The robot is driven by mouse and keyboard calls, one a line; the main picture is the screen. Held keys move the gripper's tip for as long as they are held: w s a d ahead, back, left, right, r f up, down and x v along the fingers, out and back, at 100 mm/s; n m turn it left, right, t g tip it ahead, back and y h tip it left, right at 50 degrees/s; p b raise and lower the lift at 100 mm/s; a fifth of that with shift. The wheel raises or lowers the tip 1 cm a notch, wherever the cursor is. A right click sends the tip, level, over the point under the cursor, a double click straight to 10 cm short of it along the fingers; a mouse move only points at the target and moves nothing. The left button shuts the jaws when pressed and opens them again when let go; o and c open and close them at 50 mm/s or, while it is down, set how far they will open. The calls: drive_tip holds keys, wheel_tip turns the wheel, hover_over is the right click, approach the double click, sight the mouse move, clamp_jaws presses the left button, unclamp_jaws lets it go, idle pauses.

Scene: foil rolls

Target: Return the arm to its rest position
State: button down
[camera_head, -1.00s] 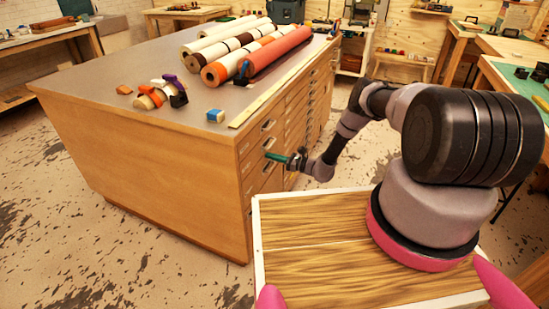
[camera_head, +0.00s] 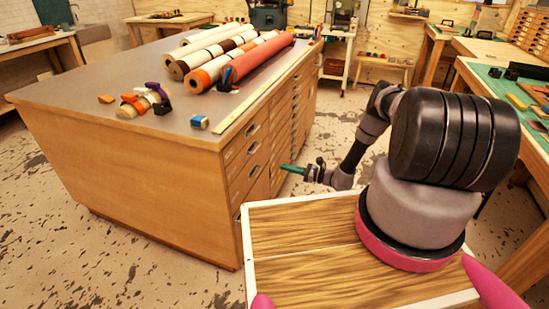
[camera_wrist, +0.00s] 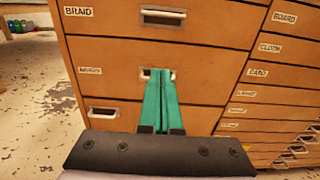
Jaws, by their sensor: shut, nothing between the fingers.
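My gripper (camera_head: 288,169) is at the end of my extended arm, in front of the cabinet's drawer side. In the wrist view its two green fingers (camera_wrist: 161,100) are together with nothing between them. The fingertips overlap the handle of a middle drawer (camera_wrist: 205,82) in that view. In the head view the gripper appears beside the drawer fronts, and I cannot tell the exact gap.
The wooden cabinet (camera_head: 130,165) has labelled drawers, all apparently shut. Workbenches (camera_head: 512,85) stand right. Speckled floor (camera_head: 345,90) is open beyond the arm.

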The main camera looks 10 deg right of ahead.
wheel_tip(320, 180, up, 30)
drive_tip(key=w+a+n+g+h, duration=0.1)
drive_tip(key=n+g+h, duration=0.1)
drive_tip(key=n+g, duration=0.8)
drive_tip(key=s+r+n+t+h, duration=0.1)
drive_tip(key=s+r+n+h, duration=0.3)
drive_tip(key=r, duration=0.6)
drive_tip(key=s+r+n+h, duration=0.1)
drive_tip(key=s+r+n, duration=0.1)
drive_tip(key=s+r, duration=0.55)
drive_tip(key=s+d+r+n+t+h, duration=0.2)
drive_tip(key=s+d+r+t+h, duration=0.1)
drive_tip(key=s+r, duration=0.5)
drive_tip(key=s+d+r+n+t+h, duration=0.1)
drive_tip(key=s+d+r+t+h, duration=0.2)
drive_tip(key=s+r, duration=0.5)
drive_tip(key=s+t, duration=0.1)
drive_tip(key=s, duration=0.5)
drive_tip(key=shift+s+r+n+h, duration=0.15)
drive_tip(key=shift+r+n+h, duration=0.15)
drive_tip(key=shift+r+n, duration=0.1)
